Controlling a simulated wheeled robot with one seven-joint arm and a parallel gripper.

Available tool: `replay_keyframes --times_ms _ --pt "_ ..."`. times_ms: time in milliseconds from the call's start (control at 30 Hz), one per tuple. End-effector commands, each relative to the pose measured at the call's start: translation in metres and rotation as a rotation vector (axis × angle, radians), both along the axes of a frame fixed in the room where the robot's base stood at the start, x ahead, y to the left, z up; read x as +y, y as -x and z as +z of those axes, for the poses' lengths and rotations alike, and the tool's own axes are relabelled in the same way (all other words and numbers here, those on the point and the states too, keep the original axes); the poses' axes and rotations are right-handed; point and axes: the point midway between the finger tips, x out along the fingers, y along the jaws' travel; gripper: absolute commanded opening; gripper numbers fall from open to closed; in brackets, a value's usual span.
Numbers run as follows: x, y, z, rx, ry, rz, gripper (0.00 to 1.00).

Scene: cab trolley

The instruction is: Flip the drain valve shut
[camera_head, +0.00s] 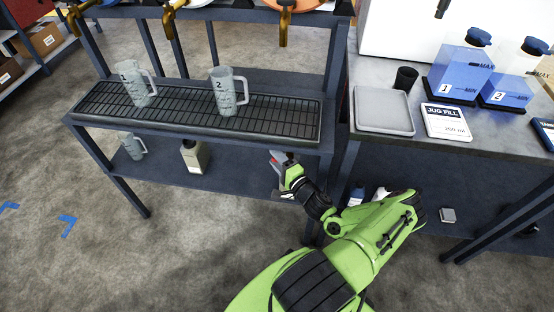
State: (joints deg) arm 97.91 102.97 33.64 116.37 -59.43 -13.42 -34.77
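My gripper (281,162) is at the right end of the trolley (228,137), just below the front edge of its drip tray (290,131). A small red part (289,156) shows at the gripper's tip. It may be the drain valve's handle, but it is too small and too covered to be sure. I cannot tell whether the fingers touch it or are closed around it. No other part that is clearly a drain valve shows. The valve's body and its position, open or shut, cannot be made out.
Two grey jugs, jug 1 (138,92) and jug 2 (226,97), stand on the drip tray below brass taps (283,35). A beige container (193,157) is on the lower shelf. A bench (375,145) with blue-filled bottles (459,72) stands at right. Floor at left is mostly clear.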

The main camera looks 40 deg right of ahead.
Motion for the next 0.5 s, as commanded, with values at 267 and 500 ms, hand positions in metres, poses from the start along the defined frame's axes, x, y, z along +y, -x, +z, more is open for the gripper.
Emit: replay_keyframes --times_ms 267,500 --pt "0.002 0.028 0.001 0.003 -0.003 -0.004 0.47" --pt "0.011 0.097 0.001 0.003 -0.001 -0.005 0.47"
